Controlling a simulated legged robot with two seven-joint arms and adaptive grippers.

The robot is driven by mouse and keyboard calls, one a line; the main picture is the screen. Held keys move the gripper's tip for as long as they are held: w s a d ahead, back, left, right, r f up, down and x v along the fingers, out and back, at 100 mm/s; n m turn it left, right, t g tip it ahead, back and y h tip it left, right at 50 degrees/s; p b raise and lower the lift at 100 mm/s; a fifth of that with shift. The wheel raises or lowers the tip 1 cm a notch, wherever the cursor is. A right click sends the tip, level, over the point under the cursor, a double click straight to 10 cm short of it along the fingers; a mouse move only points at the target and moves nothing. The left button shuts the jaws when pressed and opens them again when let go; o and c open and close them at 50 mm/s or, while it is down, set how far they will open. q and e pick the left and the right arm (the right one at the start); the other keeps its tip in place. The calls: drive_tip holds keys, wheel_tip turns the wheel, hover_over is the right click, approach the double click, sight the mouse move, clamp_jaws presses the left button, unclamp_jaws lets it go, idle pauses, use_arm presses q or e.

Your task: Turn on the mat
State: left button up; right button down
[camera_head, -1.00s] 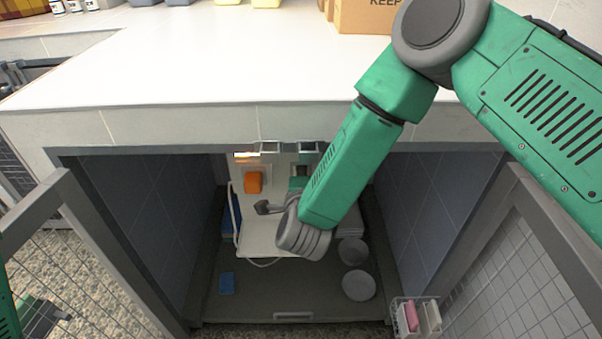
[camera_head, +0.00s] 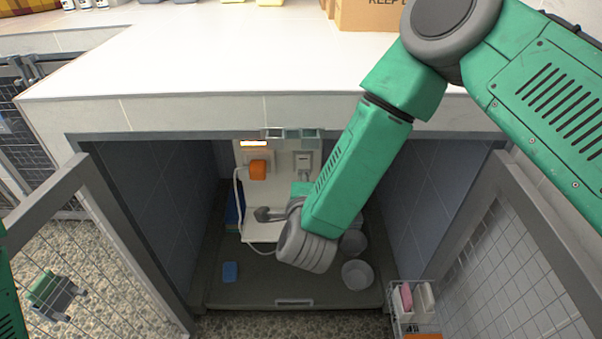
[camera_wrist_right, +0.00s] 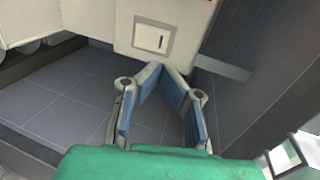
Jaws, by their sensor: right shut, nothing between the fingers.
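A white panel (camera_head: 262,195) stands inside the kennel. It carries an orange plug (camera_head: 258,170) with a white cable and, to its right, a pale switch plate (camera_head: 303,159), which also shows in the right wrist view (camera_wrist_right: 155,40). A strip at the panel's top (camera_head: 253,143) glows yellow. My right gripper (camera_wrist_right: 163,70) is shut and empty, its blue-padded fingers converging just below the plate, apparently apart from it. My right wrist hides much of it in the head view. My left gripper (camera_head: 55,292) shows small behind the left door's mesh; its jaws are unclear. I cannot single out the mat.
Open mesh doors flank the kennel on the left (camera_head: 85,240) and right (camera_head: 490,255). The white counter (camera_head: 230,70) overhangs the opening. A small rack (camera_head: 412,298) hangs at the right door.

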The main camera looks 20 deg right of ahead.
drive_tip(key=v, duration=0.2)
drive_tip(key=r+v, duration=0.1)
drive_tip(key=v, duration=0.2)
drive_tip(key=shift+a+r+p, duration=0.15)
drive_tip(key=shift+a+p, duration=0.05)
drive_tip(key=shift+p, duration=0.15)
drive_tip(key=shift+d, duration=0.15)
drive_tip(key=s+d+f+n+g+y, duration=0.2)
drive_tip(key=s+f+n+g, duration=0.1)
drive_tip(key=s+f+n, duration=0.4)
drive_tip(key=s+d+f+n+g+y, duration=0.35)
drive_tip(key=s+f+n, duration=0.25)
drive_tip(key=f, duration=0.3)
drive_tip(key=s+d+f+n+g, duration=0.2)
drive_tip(key=s+d+n+g, duration=0.1)
drive_tip(key=s, duration=0.5)
drive_tip(key=s+d+f+n+g+h, duration=0.1)
drive_tip(key=s+d+f+n+g, duration=0.2)
drive_tip(key=s, duration=0.6)
drive_tip(key=d+n+g, duration=0.1)
drive_tip(key=d+n, duration=0.1)
drive_tip(key=shift+d+n, duration=0.3)
drive_tip(key=shift+n, duration=0.1)
